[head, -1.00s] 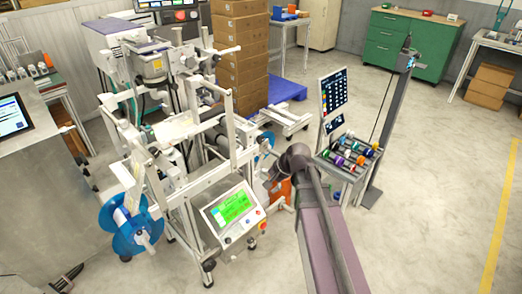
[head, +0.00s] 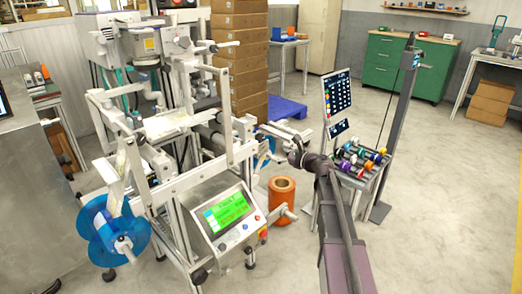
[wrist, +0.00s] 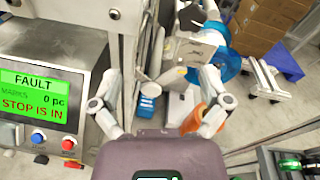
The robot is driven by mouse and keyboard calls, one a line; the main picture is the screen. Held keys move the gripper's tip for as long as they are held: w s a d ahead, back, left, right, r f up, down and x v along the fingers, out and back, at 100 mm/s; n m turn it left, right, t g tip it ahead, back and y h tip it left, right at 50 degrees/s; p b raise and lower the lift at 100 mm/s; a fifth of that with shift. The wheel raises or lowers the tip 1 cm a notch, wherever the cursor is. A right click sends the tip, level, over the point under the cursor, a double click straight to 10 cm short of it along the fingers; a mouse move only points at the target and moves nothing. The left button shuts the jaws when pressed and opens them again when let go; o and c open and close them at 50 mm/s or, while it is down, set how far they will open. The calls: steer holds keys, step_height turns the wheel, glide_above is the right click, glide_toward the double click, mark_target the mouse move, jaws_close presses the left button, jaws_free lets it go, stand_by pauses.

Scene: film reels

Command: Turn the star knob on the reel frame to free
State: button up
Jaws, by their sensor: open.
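The reel frame (head: 184,187) is a pale metal machine left of my arm in the head view. A dark, pointed knob-like part (wrist: 189,17) sits at the top of the wrist view, on a pale block beside a blue reel (wrist: 226,62). It may be the star knob, but its lobes and setting are too small to read. My gripper (wrist: 160,84) is open and empty, its two fingers spread wide below that part and apart from it. In the head view the gripper is small and partly hidden by my own arm.
A panel (head: 227,212) reads FAULT and STOP IS IN, left of my gripper. An orange roll (head: 281,207) stands below. A cart (head: 351,166) with coloured spools stands right of my arm. A large blue reel (head: 112,230) is at the frame's front left.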

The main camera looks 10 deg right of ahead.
mark_target(261, 138)
steer(key=w+d+m+t+b, duration=0.1)
steer(key=w+d+m, duration=0.1)
steer(key=d+m, duration=0.1)
steer(key=shift+w+d+f+t+b, duration=0.1)
steer(key=shift+w+f+t+b, duration=0.05)
steer(key=shift+f+t+b, duration=0.25)
steer(key=shift+w, duration=0.1)
steer(key=x, duration=1.3)
steer(key=shift+w+a, duration=0.2)
steer(key=shift+a, duration=0.05)
steer(key=c, duration=1.2)
